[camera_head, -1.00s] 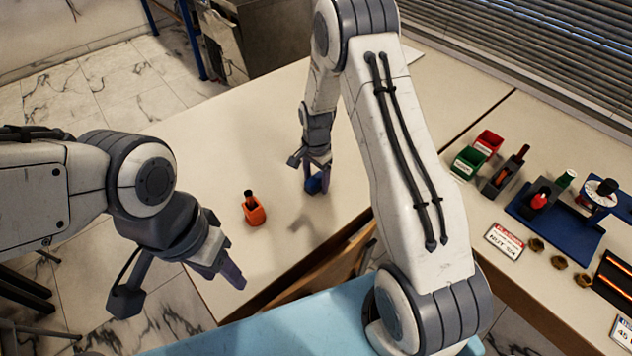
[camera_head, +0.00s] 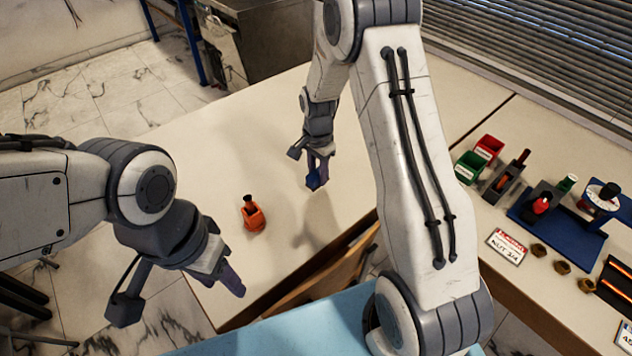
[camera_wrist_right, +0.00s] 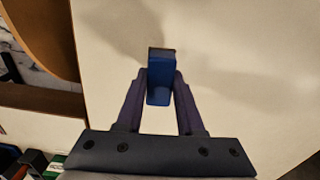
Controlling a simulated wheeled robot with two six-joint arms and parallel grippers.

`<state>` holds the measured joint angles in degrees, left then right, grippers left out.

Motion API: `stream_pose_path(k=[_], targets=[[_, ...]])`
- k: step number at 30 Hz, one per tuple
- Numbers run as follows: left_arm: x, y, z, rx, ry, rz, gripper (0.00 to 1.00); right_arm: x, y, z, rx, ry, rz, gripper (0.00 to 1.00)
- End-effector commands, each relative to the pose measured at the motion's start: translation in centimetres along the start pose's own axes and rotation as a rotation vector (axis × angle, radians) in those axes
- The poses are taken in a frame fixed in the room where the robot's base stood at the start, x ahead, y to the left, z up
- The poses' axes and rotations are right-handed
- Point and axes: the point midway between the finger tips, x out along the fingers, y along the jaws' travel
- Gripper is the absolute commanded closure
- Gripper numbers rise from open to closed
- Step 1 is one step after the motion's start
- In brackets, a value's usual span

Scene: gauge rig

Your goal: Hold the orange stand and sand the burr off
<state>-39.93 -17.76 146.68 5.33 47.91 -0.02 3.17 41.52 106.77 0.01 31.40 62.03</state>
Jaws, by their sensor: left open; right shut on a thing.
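The orange stand (camera_head: 254,217) sits on the pale table, with a dark piece (camera_head: 248,200) standing up out of its top. A burr is too small to make out. My left gripper (camera_head: 238,287) is open and empty, in front of the stand and to its left, near the table's front edge. My right gripper (camera_head: 314,182) is shut on a blue block (camera_wrist_right: 160,80), which has a brownish strip at its far end. It holds the block above the table, to the right of the stand and apart from it.
Bare table (camera_head: 215,140) surrounds the stand. On the bench at right are a green bin (camera_head: 469,167), a red bin (camera_head: 488,148), a blue tray (camera_head: 570,238), several brass nuts and a sign (camera_head: 507,246). A wooden opening (camera_head: 335,265) lies below the table edge.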

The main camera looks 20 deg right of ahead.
Motion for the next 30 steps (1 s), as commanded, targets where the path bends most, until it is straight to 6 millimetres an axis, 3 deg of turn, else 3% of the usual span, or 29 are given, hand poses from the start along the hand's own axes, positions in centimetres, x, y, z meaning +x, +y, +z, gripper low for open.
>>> stream_pose_path(k=[3,12,19,30], targets=[[0.6,0.0,0.0,0.0,0.0,0.0,0.5,-1.6,3.2,-0.5,0.008,-0.001,0.002,1.0],[1.2,-0.1,0.1,0.0,0.0,0.0,0.5,-5.1,9.1,-1.2,0.007,0.0,0.002,1.0],[1.3,-0.1,0.1,0.0,0.0,0.0,0.5,-6.3,10.9,-1.4,0.002,-0.002,0.004,1.0],[1.3,-0.1,0.1,0.0,0.0,0.0,0.5,-6.4,11.1,-1.4,0.002,-0.002,0.005,1.0]])
